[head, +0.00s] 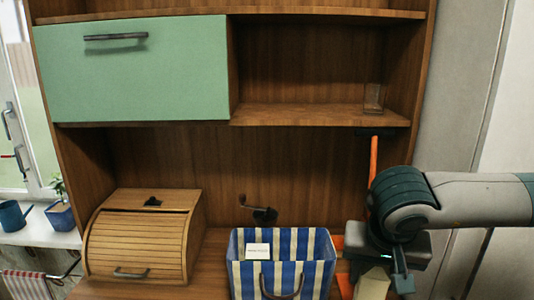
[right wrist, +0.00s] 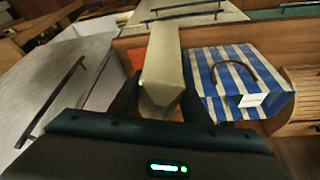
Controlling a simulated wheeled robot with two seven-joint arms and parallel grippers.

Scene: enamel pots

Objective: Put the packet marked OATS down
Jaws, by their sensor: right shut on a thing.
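A cream packet (head: 371,284) shows below my right gripper (head: 386,270) at the lower right of the head view. In the right wrist view the packet (right wrist: 162,70) stands between the two dark fingers of my right gripper (right wrist: 160,98), which is shut on it. No OATS marking is readable on the sides I see. The packet's lower end is cut off in the head view, so I cannot tell whether it touches the worktop. My left gripper is not in view.
A blue-and-white striped bag (head: 316,270) stands left of the packet, with a white label. A wooden bread box (head: 140,245) is farther left. A coffee grinder (head: 264,215) sits behind the bag. A glass (head: 374,98) stands on the shelf (head: 300,115) above.

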